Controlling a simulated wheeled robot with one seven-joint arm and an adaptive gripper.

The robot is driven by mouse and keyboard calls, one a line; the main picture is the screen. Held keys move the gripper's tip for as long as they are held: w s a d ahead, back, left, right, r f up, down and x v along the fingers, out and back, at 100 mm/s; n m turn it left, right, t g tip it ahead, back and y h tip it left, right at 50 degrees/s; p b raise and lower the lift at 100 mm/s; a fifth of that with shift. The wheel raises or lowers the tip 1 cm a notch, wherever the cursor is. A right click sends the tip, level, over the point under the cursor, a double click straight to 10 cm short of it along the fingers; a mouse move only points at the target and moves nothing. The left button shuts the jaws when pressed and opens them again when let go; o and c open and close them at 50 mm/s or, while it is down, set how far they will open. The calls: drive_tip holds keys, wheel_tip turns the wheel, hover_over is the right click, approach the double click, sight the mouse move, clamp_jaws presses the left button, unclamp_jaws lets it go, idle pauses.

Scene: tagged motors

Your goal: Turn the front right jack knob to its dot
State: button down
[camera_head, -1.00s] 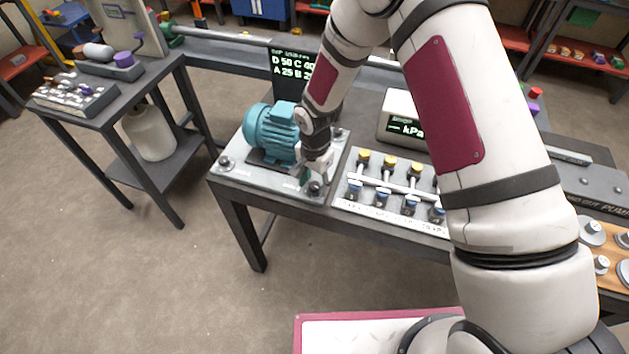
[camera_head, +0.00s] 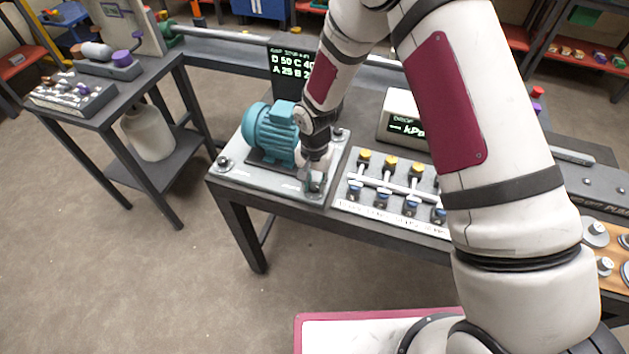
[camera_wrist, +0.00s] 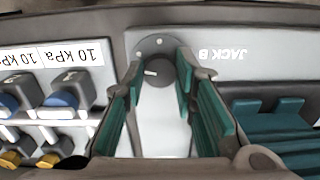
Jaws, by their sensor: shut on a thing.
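The front right jack knob (camera_wrist: 160,72) is dark and round with a white pointer mark. It sits on a pale plate with the label "JACK B" (camera_wrist: 224,54), upside down in the wrist view. Pale dots (camera_wrist: 158,41) lie on the dark ring around it, and the pointer mark points left in that view. My gripper (camera_wrist: 161,75) is shut on the knob, one green-padded finger on each side. In the head view my gripper (camera_head: 314,184) is at the motor plate's front right corner and mostly hides the knob. The teal motor (camera_head: 270,132) stands on this plate (camera_head: 257,180).
A valve panel (camera_head: 395,190) with blue and yellow knobs is close to the right of the plate. A kPa display (camera_head: 407,126) and a dark screen (camera_head: 291,68) stand behind. Another jack knob (camera_head: 223,161) is at the plate's front left corner.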

sight(314, 186)
drive_tip(key=n+b, duration=0.1)
drive_tip(key=n, duration=0.4)
drive_tip(key=shift+n, duration=0.3)
drive_tip(key=n+b, duration=0.1)
drive_tip(key=n, duration=0.3)
drive_tip(key=shift+w+n+b, duration=0.1)
drive_tip(key=shift+n+b, duration=0.2)
drive_tip(key=shift+b, duration=0.05)
drive_tip(key=n+b, duration=0.1)
drive_tip(key=n, duration=0.4)
drive_tip(key=shift+b, duration=0.4)
drive_tip(key=shift+n+b, duration=0.75)
drive_tip(key=shift+n, duration=1.95)
drive_tip(key=c, duration=1.3)
unclamp_jaws()
wheel_tip(314, 186, up, 12)
